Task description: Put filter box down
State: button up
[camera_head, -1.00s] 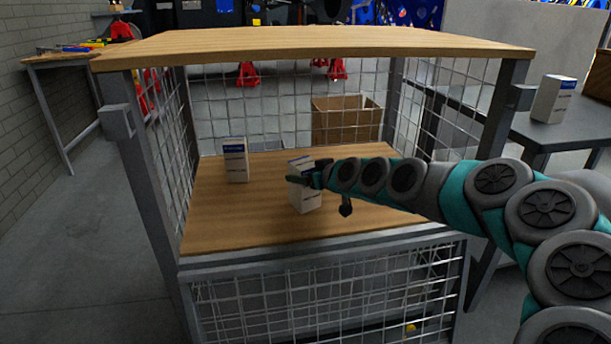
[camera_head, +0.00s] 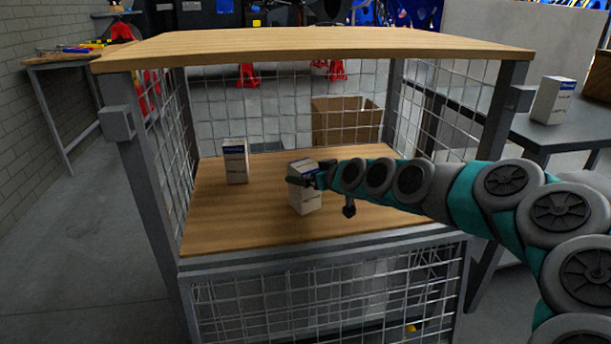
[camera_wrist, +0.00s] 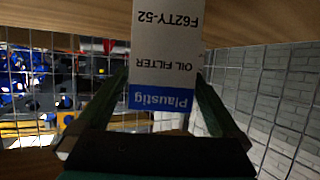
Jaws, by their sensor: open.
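A white and blue filter box (camera_head: 305,201) stands upright on the wooden shelf of the caged cart, near its front middle. My gripper (camera_head: 310,181) is open at the upper right side of this box. In the wrist view the box (camera_wrist: 166,45), labelled "OIL FILTER", shows upside down between the spread fingers of my gripper (camera_wrist: 161,78). I cannot tell whether a finger still touches it. A second filter box (camera_head: 235,161) stands on the shelf to the left and farther back. A third box (camera_head: 553,100) stands on the grey table at the right.
The wooden shelf (camera_head: 225,220) has free room around the boxes. A wooden top board (camera_head: 300,43) lies above it, with mesh sides and grey posts. A cardboard box (camera_head: 345,122) is behind the mesh. The grey table (camera_head: 545,130) is at the right.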

jog(key=v, duration=1.1)
jog(key=s+d+f+g+h, duration=0.1)
jog(key=s+f+g+h, duration=0.35)
jog(key=s, duration=1.05)
jog(key=s+d+f+m+g+h, duration=0.1)
jog(key=s+d+f+m+g, duration=0.1)
jog(key=s, duration=0.7)
jog(key=s+d+f+m+g+h, duration=0.1)
jog(key=s+d+f+m+g, duration=0.2)
jog(key=s+d, duration=0.3)
jog(key=s+d+f+m+g+h, duration=0.2)
jog(key=s+d+f+g, duration=0.1)
jog(key=s, duration=1)
jog(key=shift+d+f+m, duration=0.3)
jog(key=shift+d+f, duration=0.2)
jog(key=shift+d, duration=0.55)
